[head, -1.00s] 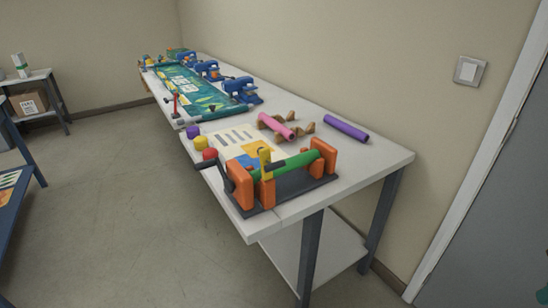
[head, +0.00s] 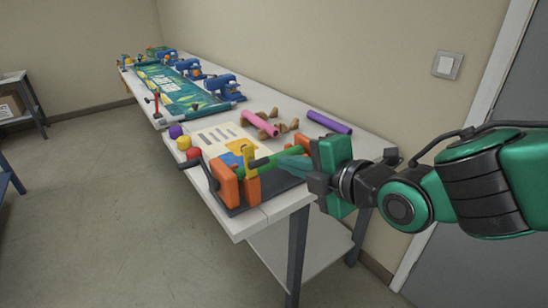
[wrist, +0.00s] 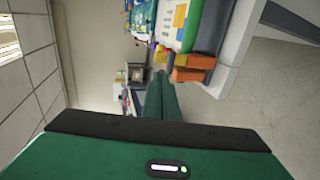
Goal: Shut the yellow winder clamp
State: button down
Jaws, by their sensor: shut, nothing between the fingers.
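The winder stands at the near end of the white bench, with orange end blocks (head: 224,184), a dark base and a green roller (head: 288,152). The yellow winder clamp (head: 249,158) stands up at the roller's left part, with a dark handle on its right side. I cannot tell how far open it is. My gripper (head: 284,167) is shut and empty. Its fingers point left, over or in front of the roller, to the right of the clamp and apart from it. The gripper body hides much of the right end block. The shut fingers show in the wrist view (wrist: 160,95).
A black crank sticks out at the winder's left. Purple, yellow and red knobs (head: 193,153) are beside it. Behind lie a printed sheet (head: 222,138), a pink roll (head: 260,124) on wooden cradles and a purple roll (head: 328,122). Blue machines line the far bench.

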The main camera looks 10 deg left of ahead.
aim_at(250, 152)
jog(key=x, duration=1.3)
jog(key=shift+w+a+f, duration=0.15)
jog(key=shift+w+f, duration=0.05)
dwell(1.4)
